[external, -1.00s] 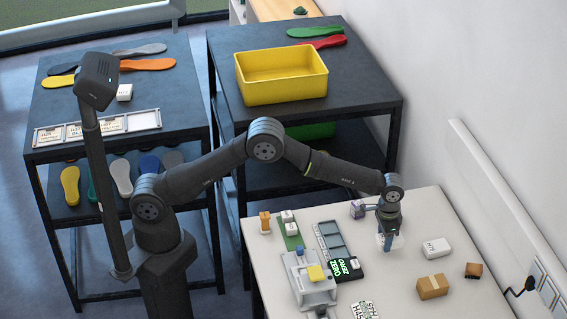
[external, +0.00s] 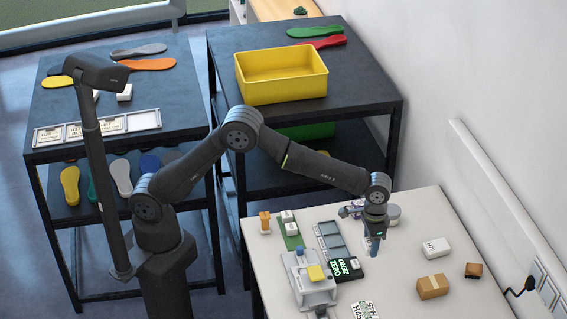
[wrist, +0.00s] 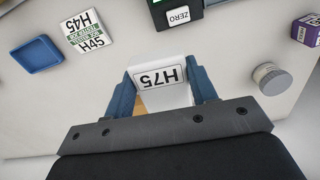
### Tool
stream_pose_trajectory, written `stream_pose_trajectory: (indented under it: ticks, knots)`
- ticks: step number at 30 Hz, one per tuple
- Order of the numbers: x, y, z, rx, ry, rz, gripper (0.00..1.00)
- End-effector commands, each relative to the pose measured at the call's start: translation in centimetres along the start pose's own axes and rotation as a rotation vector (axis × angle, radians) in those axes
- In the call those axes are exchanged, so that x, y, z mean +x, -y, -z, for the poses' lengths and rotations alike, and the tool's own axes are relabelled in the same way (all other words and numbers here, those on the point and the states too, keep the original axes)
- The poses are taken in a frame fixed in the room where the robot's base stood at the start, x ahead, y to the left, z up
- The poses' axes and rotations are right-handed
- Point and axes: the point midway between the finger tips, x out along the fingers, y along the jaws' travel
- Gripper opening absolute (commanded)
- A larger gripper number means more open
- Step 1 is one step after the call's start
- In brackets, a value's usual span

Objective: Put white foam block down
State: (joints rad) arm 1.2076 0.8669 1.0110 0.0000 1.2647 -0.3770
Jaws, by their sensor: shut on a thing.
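In the external view my gripper (external: 373,246) is over the white table, right of the dark ZERO display, pointing down. The block is hard to make out there, mostly hidden by the fingers. I cannot tell whether it touches the table.
A dark scale with a green display (external: 345,270) and a small white press (external: 310,285) stand to the left. Another white block (external: 436,248), a cardboard box (external: 432,286) and a small brown block (external: 473,270) lie right. A round grey pot (external: 393,214) stands close behind my gripper.

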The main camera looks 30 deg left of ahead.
Motion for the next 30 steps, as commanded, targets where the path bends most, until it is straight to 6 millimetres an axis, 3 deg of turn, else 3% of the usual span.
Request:
stream_pose_trajectory:
  ticks: [8,14,19,26,30]
  knots:
    - [-10.8,0.0,0.1,0.000,-0.008,-0.003,0.31]
    - [-16.1,0.0,0.1,0.000,-0.005,-0.002,0.31]
    - [-18.8,0.0,0.0,0.000,-0.004,-0.002,0.31]
    - [-18.7,4.8,1.3,-0.072,-0.001,0.000,0.31]
    - [-18.7,8.9,2.2,-0.134,-0.001,0.000,0.31]
